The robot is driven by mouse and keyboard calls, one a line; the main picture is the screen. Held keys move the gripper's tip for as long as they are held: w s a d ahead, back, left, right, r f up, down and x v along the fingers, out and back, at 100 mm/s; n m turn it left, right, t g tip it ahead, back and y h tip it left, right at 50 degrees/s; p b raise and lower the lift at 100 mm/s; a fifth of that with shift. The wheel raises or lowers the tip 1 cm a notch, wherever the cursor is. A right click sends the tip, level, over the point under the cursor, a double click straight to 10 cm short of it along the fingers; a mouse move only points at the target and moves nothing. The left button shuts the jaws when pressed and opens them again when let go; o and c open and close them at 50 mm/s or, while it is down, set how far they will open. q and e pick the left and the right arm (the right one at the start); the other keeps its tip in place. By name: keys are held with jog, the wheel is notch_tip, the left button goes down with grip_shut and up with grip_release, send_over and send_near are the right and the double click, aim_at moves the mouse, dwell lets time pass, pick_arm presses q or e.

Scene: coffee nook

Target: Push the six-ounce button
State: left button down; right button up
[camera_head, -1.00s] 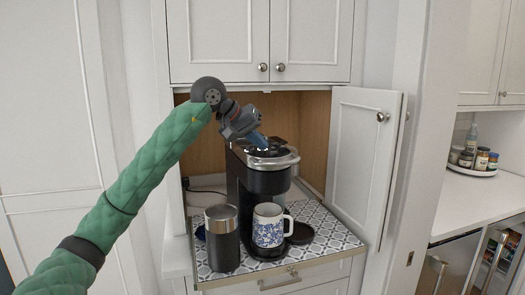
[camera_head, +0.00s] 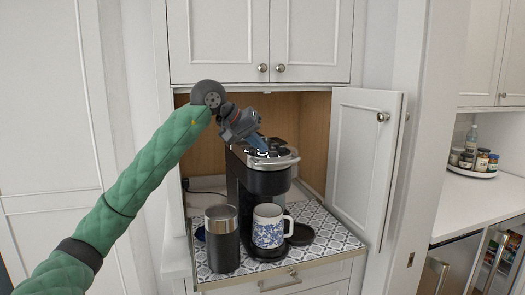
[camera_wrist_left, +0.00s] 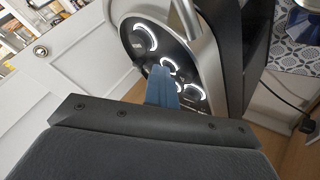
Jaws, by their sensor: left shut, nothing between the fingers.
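The black coffee maker (camera_head: 262,183) with a silver rim stands in the cabinet nook. In the left wrist view its dark top panel (camera_wrist_left: 185,55) carries several buttons with lit white rings, such as one lit button (camera_wrist_left: 145,38). The labels are too small to read, so I cannot tell which is the six-ounce one. My left gripper (camera_head: 263,147) is shut and empty, tilted down over the panel. In the left wrist view its blue fingertips (camera_wrist_left: 161,70) are among the rings and partly cover some. I cannot tell whether they touch a button.
A patterned blue-and-white mug (camera_head: 268,234) stands under the machine's spout. A dark steel tumbler (camera_head: 222,245) stands to its left and a dark round lid (camera_head: 300,233) lies to its right. The open cabinet door (camera_head: 362,150) bounds the nook on the right.

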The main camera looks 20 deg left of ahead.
pick_arm(q)
jog(key=shift+f, duration=0.15)
dwell(0.5)
jog(key=shift+w+r+p, duration=0.1)
jog(key=shift+r+p, duration=0.45)
jog(key=shift+r, duration=0.8)
jog(key=shift+r+p, duration=0.95)
jog(key=shift+r, duration=1.6)
